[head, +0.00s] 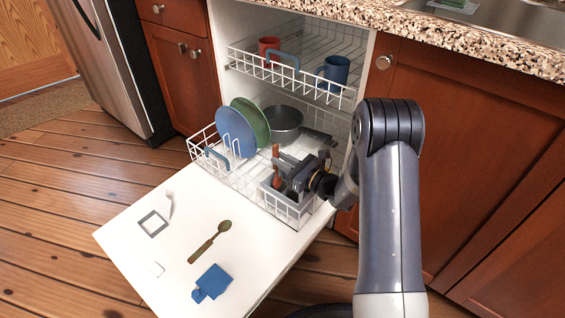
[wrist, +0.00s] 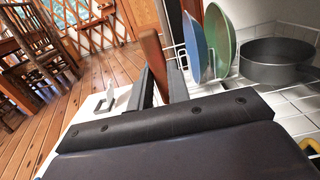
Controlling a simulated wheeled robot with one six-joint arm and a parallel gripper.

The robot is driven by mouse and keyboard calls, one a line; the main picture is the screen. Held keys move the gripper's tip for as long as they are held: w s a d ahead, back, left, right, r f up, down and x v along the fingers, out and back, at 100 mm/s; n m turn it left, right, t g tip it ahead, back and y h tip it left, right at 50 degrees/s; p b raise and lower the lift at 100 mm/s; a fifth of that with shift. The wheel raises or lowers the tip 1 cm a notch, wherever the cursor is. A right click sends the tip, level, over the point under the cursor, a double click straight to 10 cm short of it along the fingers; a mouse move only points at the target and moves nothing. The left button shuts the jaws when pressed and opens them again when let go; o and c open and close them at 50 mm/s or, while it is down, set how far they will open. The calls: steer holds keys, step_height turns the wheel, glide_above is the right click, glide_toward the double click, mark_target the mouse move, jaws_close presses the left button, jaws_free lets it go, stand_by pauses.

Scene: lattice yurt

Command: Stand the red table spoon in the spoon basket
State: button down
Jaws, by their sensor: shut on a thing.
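The red table spoon (head: 276,151) is upright between the fingers of my gripper (head: 284,166), which is shut on it. Its red-brown upper end rises above the fingers, also in the wrist view (wrist: 150,55). A lower red part shows below the fingers, over or in the grey spoon basket (head: 293,205) at the front right of the lower rack. My gripper hides part of the basket, so I cannot tell how deep the spoon's lower end is. In the wrist view the fingers (wrist: 162,85) sit on either side of the spoon.
The lower rack (head: 237,183) holds a blue plate (head: 234,132), a green plate (head: 255,118) and a grey pan (head: 285,122). The upper rack (head: 310,86) holds a red mug (head: 267,47) and a blue mug (head: 334,72).

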steer(key=shift+s+a+f, duration=0.1)
steer(key=shift+s+f, duration=0.1)
steer(key=shift+f, duration=0.45)
steer(key=shift+s+f, duration=0.15)
steer(key=shift+f, duration=0.45)
steer(key=c, duration=1.3)
jaws_free()
steer(key=shift+b, duration=0.3)
steer(key=shift+o, duration=0.2)
steer(key=r+p+v, duration=0.2)
steer(key=p+v, duration=0.1)
steer(key=v, duration=0.7)
steer(key=shift+d+p, duration=0.3)
steer(key=shift+d, duration=0.1)
steer(key=shift+w+a+r, duration=0.1)
steer(key=shift+r, duration=0.05)
steer(key=f+b+x, duration=0.2)
steer(key=b+x, duration=0.2)
steer(key=x, duration=0.7)
steer(key=shift+r+p, duration=2.1)
steer(key=shift+p, duration=0.1)
